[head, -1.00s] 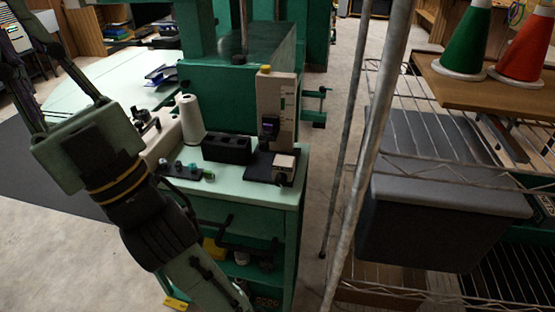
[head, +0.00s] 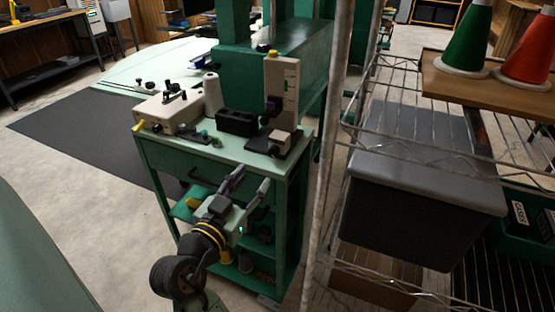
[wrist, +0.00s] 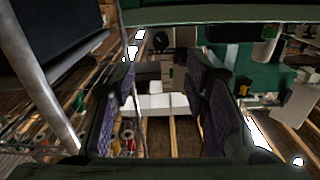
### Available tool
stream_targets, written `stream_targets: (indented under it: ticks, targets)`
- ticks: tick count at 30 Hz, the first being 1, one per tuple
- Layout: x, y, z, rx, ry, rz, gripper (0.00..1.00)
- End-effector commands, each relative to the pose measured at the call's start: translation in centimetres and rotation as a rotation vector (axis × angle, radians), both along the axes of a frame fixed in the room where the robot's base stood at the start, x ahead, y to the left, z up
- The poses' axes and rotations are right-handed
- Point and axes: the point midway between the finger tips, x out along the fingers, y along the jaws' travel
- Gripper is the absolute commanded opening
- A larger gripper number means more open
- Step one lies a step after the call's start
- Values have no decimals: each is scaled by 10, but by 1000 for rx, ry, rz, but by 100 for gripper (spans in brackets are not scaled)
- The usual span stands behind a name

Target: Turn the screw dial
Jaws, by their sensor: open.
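A beige upright device (head: 283,88) stands at the right end of a pale green workbench top (head: 190,150). A dark knob (head: 272,106) sits on its lower front, above a dark base plate; I cannot tell for sure whether this is the screw dial. My gripper (head: 249,182) is in front of the bench, below the level of its top, with two fingers apart and nothing between them. It is apart from the device. In the wrist view my gripper (wrist: 164,82) shows open fingers on both sides; the dial cannot be made out there.
A beige box with small knobs (head: 168,112), a white cone (head: 213,95) and a black block (head: 237,122) share the bench top. A metal post (head: 325,170) and wire rack with a dark bin (head: 420,205) stand close on the right. Open floor lies left.

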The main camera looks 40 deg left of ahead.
Motion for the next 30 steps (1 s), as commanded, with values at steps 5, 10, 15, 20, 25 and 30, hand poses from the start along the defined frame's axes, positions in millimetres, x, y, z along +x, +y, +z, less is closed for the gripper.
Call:
stream_targets:
  ticks: [5,10,15,20,25,30]
  targets:
    - [28,5,3,-1,-1,-4,42]
    - [60,13,4,-2,-2,-3,42]
    - [86,20,3,0,-3,0,42]
    - [98,23,2,0,-2,2,42]
    - [100,24,1,0,-2,3,42]
    - [100,24,1,0,-2,3,40]
